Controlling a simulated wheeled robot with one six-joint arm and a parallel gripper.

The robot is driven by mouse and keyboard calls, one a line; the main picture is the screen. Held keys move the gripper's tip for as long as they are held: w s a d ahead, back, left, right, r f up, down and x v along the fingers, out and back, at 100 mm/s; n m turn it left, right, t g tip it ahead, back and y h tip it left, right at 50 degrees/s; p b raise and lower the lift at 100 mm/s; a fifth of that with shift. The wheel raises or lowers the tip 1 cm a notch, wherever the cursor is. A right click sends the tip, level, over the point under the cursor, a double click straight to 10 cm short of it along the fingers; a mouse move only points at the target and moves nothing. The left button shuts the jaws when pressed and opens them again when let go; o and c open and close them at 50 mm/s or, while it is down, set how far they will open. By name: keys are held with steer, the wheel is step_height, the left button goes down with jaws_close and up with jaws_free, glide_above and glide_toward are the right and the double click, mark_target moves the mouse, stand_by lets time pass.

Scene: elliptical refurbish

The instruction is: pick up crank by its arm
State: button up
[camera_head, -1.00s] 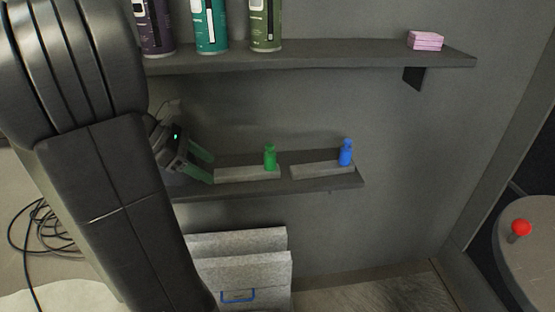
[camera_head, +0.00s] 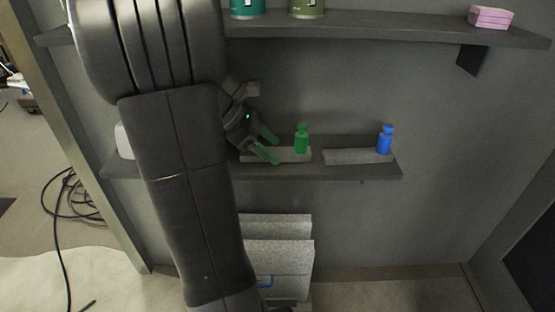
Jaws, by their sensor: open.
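Two cranks lie on the lower grey shelf (camera_head: 330,171), each a flat grey arm with an upright handle at its right end. The left crank (camera_head: 296,156) has a green handle (camera_head: 301,140). The right crank (camera_head: 350,157) has a blue handle (camera_head: 385,140). My gripper (camera_head: 277,151) is at the left crank, its two green fingers apart and pointing right and down. The fingertips overlap the left part of that crank's arm in the picture, left of the green handle. I cannot tell whether they touch it. Nothing is seen held.
An upper shelf (camera_head: 400,31) carries cans (camera_head: 308,8) and a pink block (camera_head: 491,16). Pale grey boxes (camera_head: 278,255) stand below the lower shelf. A white object (camera_head: 124,141) shows at that shelf's left end. A black cable (camera_head: 68,200) lies at far left.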

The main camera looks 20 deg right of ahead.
steer(key=shift+s+d+f, duration=0.1)
steer(key=shift+d+f, duration=0.2)
steer(key=shift+f, duration=0.1)
steer(key=c, duration=1.3)
steer(key=shift+r, duration=0.1)
jaws_close()
steer(key=shift+r, duration=0.15)
